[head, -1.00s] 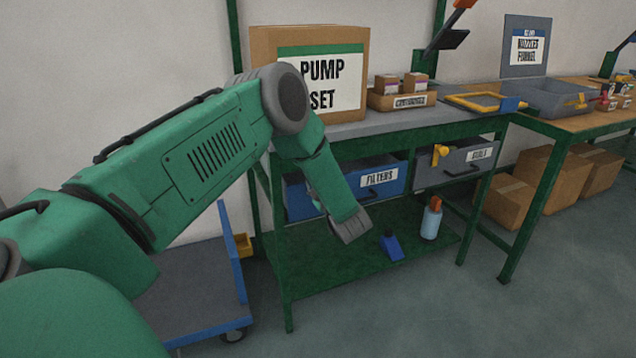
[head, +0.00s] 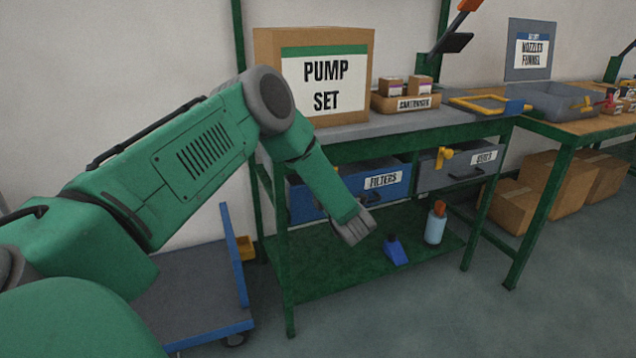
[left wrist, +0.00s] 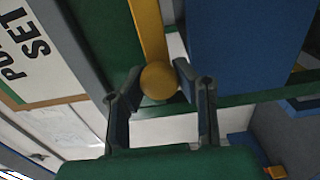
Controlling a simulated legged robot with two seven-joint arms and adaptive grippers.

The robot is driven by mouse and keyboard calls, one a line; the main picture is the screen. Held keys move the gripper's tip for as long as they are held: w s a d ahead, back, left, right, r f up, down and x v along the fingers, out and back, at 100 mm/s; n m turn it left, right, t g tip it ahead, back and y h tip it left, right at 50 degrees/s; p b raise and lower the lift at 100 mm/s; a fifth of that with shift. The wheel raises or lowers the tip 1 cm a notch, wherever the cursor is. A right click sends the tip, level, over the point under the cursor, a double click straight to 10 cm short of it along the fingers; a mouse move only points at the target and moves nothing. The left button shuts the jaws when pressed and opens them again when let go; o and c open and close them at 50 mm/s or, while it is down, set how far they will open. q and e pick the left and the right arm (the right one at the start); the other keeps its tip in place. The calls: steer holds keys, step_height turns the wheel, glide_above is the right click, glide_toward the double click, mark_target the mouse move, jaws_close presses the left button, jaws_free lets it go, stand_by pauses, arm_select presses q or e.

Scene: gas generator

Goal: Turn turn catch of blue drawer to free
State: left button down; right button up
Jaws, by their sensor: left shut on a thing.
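The blue drawer (head: 310,200) with the FILTERS label hangs under the grey bench top, on the left. My left gripper (head: 356,228) is in front of it, low and near its right part. In the left wrist view the yellow turn catch (left wrist: 160,80) has a round knob between the fingertips of my left gripper (left wrist: 157,84), which is shut on it. The catch's bar runs up from the knob in that picture, with the blue drawer front (left wrist: 235,45) to its right. In the head view my gripper hides this catch. My right gripper is out of view.
The grey drawer (head: 432,175), right of the blue one, has its own yellow catch (head: 444,157). A spray bottle (head: 436,222) and a blue object (head: 396,250) stand on the lower green shelf (head: 340,278). A blue-edged cart (head: 200,290) stands to the left.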

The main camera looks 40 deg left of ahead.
arm_select(q)
steer(key=shift+s+d+f, duration=0.1)
steer(key=shift+s+f, duration=0.05)
steer(key=shift+f, duration=0.3)
steer(key=c, duration=1.2)
jaws_free()
steer(key=shift+r, duration=0.2)
steer(key=shift+d, duration=0.1)
steer(key=v, duration=1.1)
steer(key=shift+s+d+f, duration=0.1)
steer(key=shift+d, duration=0.25)
